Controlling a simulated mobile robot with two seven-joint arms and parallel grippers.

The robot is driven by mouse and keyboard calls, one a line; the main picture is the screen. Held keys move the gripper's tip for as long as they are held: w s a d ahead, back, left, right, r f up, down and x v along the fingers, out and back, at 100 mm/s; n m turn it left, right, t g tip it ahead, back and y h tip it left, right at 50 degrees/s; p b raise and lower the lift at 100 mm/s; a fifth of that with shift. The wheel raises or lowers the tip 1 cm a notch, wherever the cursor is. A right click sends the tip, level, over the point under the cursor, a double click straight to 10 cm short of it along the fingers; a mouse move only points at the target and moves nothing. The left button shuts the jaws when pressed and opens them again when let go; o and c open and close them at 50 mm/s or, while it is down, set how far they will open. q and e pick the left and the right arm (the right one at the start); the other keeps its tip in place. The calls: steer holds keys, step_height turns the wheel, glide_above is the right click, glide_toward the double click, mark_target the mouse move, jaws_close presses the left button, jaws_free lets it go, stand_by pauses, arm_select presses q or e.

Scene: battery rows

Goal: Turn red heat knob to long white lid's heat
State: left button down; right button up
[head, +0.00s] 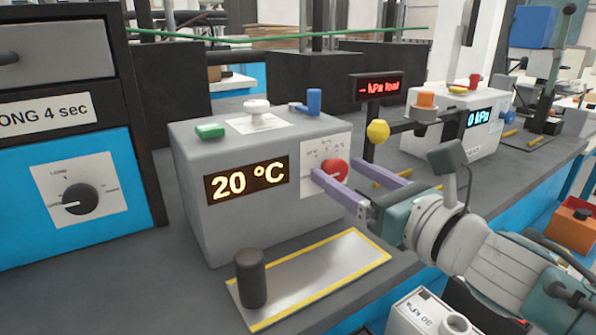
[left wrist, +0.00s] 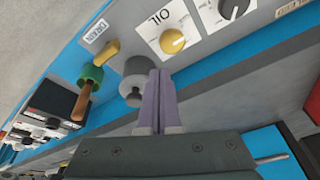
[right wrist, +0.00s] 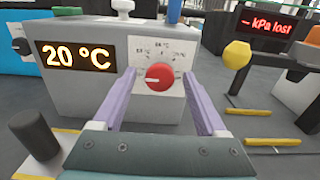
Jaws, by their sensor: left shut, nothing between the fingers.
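The red heat knob (head: 334,171) sits on a white dial plate (head: 311,153) on the front of a grey box (head: 230,225) whose display (head: 246,180) reads 20 °C. In the right wrist view the knob (right wrist: 159,77) has a pale mark toward its left; the °C labels are too small to read. My right gripper (head: 337,170) is open, one finger on each side of the knob, with gaps showing. My left gripper (left wrist: 158,75) is shut and empty, beside a grey round knob (left wrist: 137,74). I cannot make out a long white lid.
A green button (head: 209,131), a white knob (head: 256,107) and a blue lever (head: 313,101) are on the box top. A black cylinder (head: 251,277) stands on a yellow-edged plate (head: 325,275) in front. A yellow knob (head: 378,131) is right of the box.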

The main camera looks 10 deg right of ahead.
jaws_close()
arm_select(q)
steer(key=shift+d, duration=0.1)
stand_by(0.3)
